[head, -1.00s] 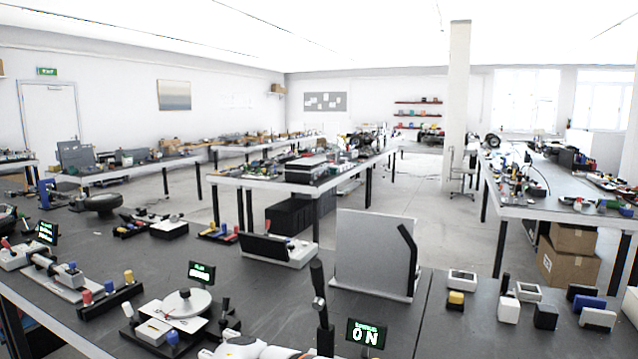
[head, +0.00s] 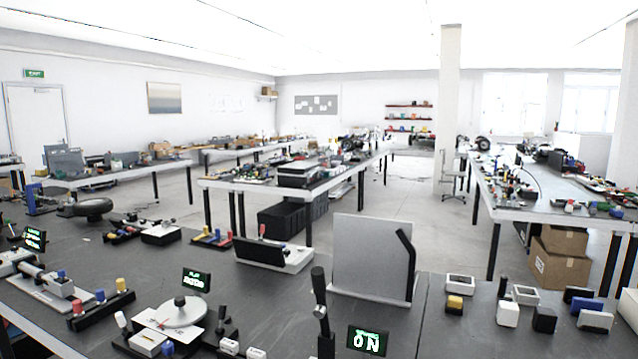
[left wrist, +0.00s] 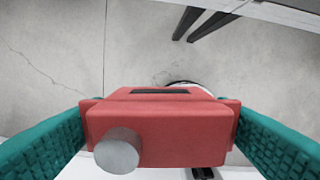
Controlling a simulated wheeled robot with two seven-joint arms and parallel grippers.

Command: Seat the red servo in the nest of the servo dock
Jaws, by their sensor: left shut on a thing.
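The red servo (left wrist: 180,135) fills the middle of the left wrist view. It is a red block with side tabs, a dark slot on its upper face and a round grey shaft at its lower left. My left gripper (left wrist: 160,112) is shut on it, with a teal ridged finger at each side. Pale floor shows behind it. Neither gripper shows in the head view. I cannot tell which fixture on the near bench is the servo dock.
The near dark bench (head: 270,292) carries a round dial fixture (head: 180,311), a black lever (head: 320,300), an ON display (head: 367,342) and an upright grey panel (head: 370,258). Small blocks and white open frames (head: 460,284) stand at right. Bare bench lies between fixtures.

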